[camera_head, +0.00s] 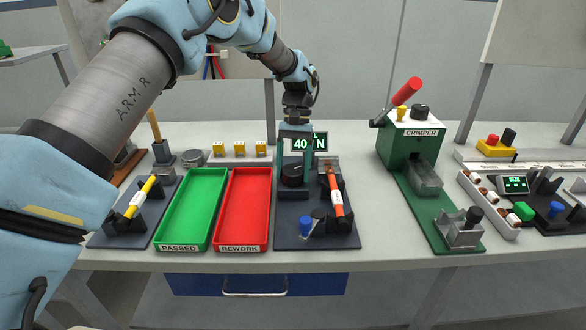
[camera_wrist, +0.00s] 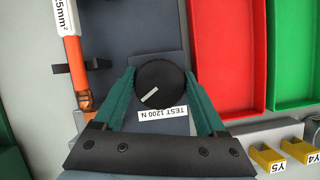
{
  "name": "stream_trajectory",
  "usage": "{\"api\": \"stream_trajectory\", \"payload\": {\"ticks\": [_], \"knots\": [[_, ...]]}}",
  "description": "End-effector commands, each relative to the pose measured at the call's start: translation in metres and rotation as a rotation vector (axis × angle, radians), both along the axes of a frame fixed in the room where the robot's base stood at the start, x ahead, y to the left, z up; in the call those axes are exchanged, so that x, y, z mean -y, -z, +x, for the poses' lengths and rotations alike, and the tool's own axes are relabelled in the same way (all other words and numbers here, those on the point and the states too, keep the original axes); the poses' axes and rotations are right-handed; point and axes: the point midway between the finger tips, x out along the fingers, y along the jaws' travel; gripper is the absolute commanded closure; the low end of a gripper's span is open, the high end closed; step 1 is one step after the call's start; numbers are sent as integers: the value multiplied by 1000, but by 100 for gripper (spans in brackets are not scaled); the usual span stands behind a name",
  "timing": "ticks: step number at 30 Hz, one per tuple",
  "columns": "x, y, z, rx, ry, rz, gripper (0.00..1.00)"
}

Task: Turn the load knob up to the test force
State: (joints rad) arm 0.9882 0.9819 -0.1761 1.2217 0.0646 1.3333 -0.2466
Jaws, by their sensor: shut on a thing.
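The load knob (camera_head: 292,173) is a round black knob on the dark grey pull tester (camera_head: 280,235). In the wrist view the knob (camera_wrist: 160,87) has a pale pointer mark slanting to the lower left, and a "TEST 1200 N" label (camera_wrist: 162,112) lies beside it. The tester's display (camera_head: 320,142) reads about 40 N, partly covered by my gripper. My gripper (camera_head: 294,166) points down over the knob. In the wrist view its two green fingers (camera_wrist: 160,86) are shut on the knob from both sides.
An orange cable piece (camera_head: 336,195) lies right of the knob. The red REWORK tray (camera_head: 243,208) and green PASSED tray (camera_head: 192,208) stand to the left. The green crimper (camera_head: 410,140) is further right. A blue knob (camera_head: 305,226) sits at the tester's front.

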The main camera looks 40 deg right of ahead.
Motion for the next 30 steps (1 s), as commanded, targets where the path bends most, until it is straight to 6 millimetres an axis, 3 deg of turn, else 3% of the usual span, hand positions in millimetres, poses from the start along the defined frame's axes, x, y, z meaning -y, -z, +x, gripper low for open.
{"api": "stream_trajectory", "payload": {"ticks": [30], "knots": [[1,-1,0,4,968,-3,82]]}}
